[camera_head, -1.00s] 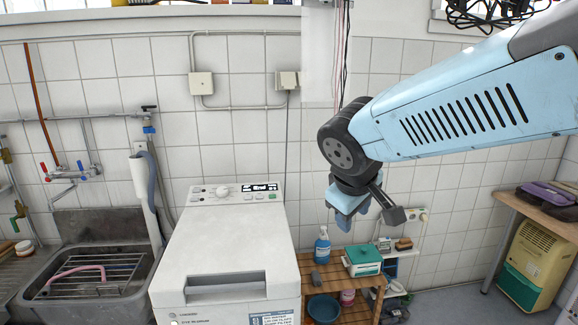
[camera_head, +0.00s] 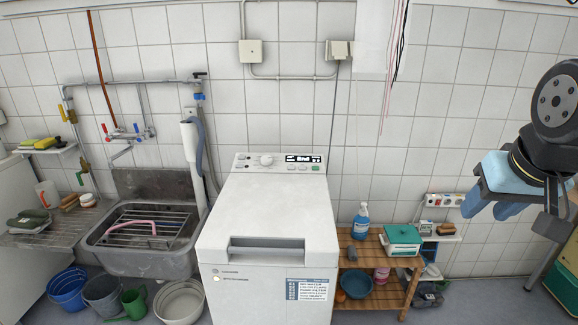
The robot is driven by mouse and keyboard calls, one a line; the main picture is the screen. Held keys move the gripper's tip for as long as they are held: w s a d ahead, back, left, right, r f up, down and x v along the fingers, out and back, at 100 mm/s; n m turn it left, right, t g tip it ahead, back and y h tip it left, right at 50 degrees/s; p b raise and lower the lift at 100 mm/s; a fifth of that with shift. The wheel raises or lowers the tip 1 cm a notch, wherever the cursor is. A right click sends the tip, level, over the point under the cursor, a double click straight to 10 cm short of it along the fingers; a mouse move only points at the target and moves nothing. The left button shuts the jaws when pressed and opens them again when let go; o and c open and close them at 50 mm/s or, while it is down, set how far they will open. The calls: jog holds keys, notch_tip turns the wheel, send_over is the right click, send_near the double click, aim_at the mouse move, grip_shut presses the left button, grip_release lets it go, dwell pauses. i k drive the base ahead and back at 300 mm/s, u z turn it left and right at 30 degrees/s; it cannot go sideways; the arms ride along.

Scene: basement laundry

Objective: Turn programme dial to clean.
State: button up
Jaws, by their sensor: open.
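The programme dial (camera_head: 266,160) is a small round white knob on the control panel at the back of the white top-loading washing machine (camera_head: 268,215). A small dark display (camera_head: 299,158) on the panel, right of the dial, appears to read "End". Buttons sit on either side of the dial. The pointer direction on the dial is too small to tell. My gripper (camera_head: 490,208) is at the far right, well apart from the machine and the dial. Its blue fingers point down and hold nothing visible.
A sink (camera_head: 150,255) with a rack and pink hose stands left of the machine, with buckets (camera_head: 67,288) below it. A wooden shelf (camera_head: 378,255) with a spray bottle (camera_head: 361,221) and green-lidded box (camera_head: 402,240) stands to the right. The space above the machine lid is clear.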

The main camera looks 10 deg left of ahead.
aim_at(266, 160)
jog(key=u, duration=0.15)
jog(key=i, duration=0.15)
jog(key=z, duration=3.1)
jog(key=k, duration=1.9)
jog(key=u, duration=0.2)
